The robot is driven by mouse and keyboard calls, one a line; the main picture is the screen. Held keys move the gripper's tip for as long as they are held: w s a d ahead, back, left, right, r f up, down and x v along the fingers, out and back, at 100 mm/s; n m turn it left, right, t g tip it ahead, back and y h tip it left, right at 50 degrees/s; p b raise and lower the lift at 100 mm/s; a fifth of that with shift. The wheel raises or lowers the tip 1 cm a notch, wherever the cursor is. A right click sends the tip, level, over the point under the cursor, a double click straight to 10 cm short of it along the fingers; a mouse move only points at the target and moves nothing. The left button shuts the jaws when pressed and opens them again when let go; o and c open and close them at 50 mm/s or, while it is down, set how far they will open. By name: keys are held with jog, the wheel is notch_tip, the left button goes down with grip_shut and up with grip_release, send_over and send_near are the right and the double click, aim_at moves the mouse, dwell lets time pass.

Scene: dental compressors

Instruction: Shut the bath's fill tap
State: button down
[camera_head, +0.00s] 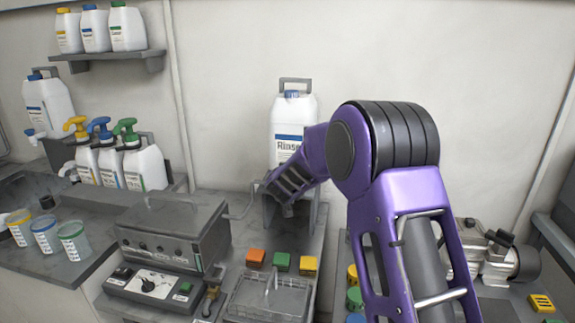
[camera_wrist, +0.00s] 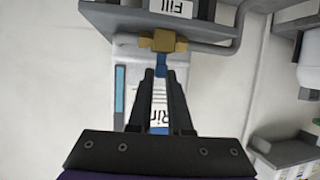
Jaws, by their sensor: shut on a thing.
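The fill tap has a brass body (camera_wrist: 163,41) and a blue lever (camera_wrist: 161,66), seen in the wrist view beside a grey shelf with an upside-down "Fill" label (camera_wrist: 172,7). The lever points from the brass body toward my gripper, across the line of the grey pipe (camera_wrist: 215,46). My gripper (camera_wrist: 161,74) is shut on the lever's end, its two dark fingers either side of it. In the head view my purple arm reaches to the stand, where tap and fingertips cannot be made out. The grey bath (camera_head: 158,243) stands left of the stand.
A white Rinse jug (camera_head: 293,112) stands on the grey stand behind my arm. Orange, green and yellow blocks (camera_head: 281,262) and a wire basket (camera_head: 268,298) lie in front. Pump bottles (camera_head: 145,165) and cups (camera_head: 73,240) are at left; a metal device (camera_head: 490,255) is at right.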

jog(key=shift+a+m+h+p, duration=0.15)
jog(key=shift+m+h+p, duration=0.05)
jog(key=shift+m+h, duration=0.35)
jog(key=shift+a+m+h+p, duration=0.15)
jog(key=shift+m+h, duration=0.3)
jog(key=shift+h, duration=0.2)
jog(key=c, duration=0.8)
grip_release()
jog(key=shift+c, duration=0.2)
jog(key=v, duration=1.7)
jog(key=shift+a+r, duration=0.2)
jog(key=shift+r, duration=0.05)
